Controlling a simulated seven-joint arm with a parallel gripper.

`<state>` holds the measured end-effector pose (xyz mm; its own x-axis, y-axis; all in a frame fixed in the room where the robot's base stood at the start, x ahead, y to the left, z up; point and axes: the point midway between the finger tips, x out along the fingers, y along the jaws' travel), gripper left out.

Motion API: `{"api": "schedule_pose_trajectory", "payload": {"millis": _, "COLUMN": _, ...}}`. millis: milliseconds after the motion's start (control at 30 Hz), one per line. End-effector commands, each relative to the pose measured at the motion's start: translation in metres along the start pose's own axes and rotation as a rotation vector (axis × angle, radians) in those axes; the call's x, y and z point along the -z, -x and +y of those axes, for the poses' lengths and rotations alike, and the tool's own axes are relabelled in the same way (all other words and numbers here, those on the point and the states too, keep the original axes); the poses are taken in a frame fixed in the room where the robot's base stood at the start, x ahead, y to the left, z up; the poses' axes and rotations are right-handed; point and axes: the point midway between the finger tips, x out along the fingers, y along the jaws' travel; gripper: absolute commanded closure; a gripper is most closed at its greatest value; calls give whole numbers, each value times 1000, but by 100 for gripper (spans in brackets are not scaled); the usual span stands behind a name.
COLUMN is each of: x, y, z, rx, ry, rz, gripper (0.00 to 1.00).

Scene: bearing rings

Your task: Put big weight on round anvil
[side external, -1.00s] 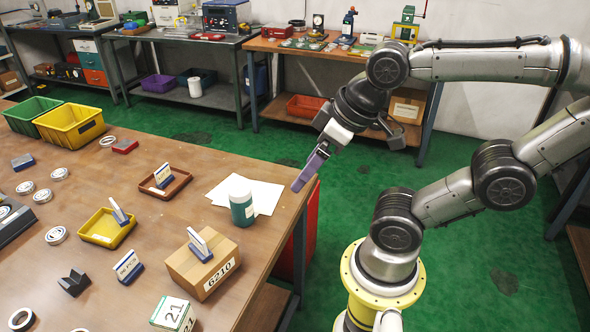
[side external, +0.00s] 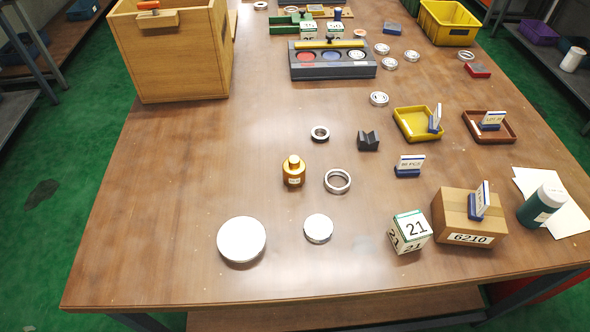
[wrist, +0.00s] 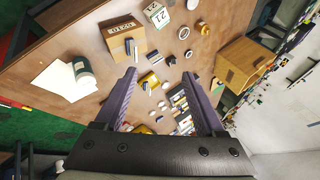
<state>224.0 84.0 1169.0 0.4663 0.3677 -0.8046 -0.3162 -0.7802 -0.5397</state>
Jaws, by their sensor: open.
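A brass weight (side external: 293,172) with a knob on top and a small label stands upright on the table in the side external view. Two low round metal blocks with pale flat tops are nearer the front edge: a large one (side external: 241,240) at left and a smaller one (side external: 318,228) to its right. Both tops are bare. Which of them is called the round anvil, I cannot tell. My gripper (wrist: 160,74) is open and empty in the wrist view, high above the table and apart from everything on it. It is not in the side external view now.
A metal ring (side external: 337,181) lies right of the weight, a smaller ring (side external: 320,133) behind it. A dark V-block (side external: 368,141), a cube marked 21 (side external: 410,231) and a carton (side external: 470,218) stand further right. A wooden box (side external: 170,50) is at back left. The left tabletop is clear.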

Motion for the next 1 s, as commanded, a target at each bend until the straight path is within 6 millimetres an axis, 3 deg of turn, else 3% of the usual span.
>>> {"api": "schedule_pose_trajectory", "payload": {"millis": 267, "x": 49, "y": -38, "z": -106, "rx": 193, "ry": -348, "rz": -245, "gripper": 28}}
{"api": "schedule_pose_trajectory", "payload": {"millis": 500, "x": 88, "y": -100, "z": -182, "rx": 293, "ry": -630, "rz": -481, "gripper": 28}}
{"api": "schedule_pose_trajectory", "payload": {"millis": 667, "x": 108, "y": -156, "z": -218, "rx": 324, "ry": -802, "rz": -629, "gripper": 28}}
{"api": "schedule_pose_trajectory", "payload": {"millis": 800, "x": 118, "y": -214, "z": -239, "rx": 332, "ry": -942, "rz": -748, "gripper": 28}}
{"api": "schedule_pose_trajectory", "payload": {"millis": 1000, "x": 115, "y": -310, "z": -248, "rx": 311, "ry": -1121, "rz": -890, "gripper": 28}}
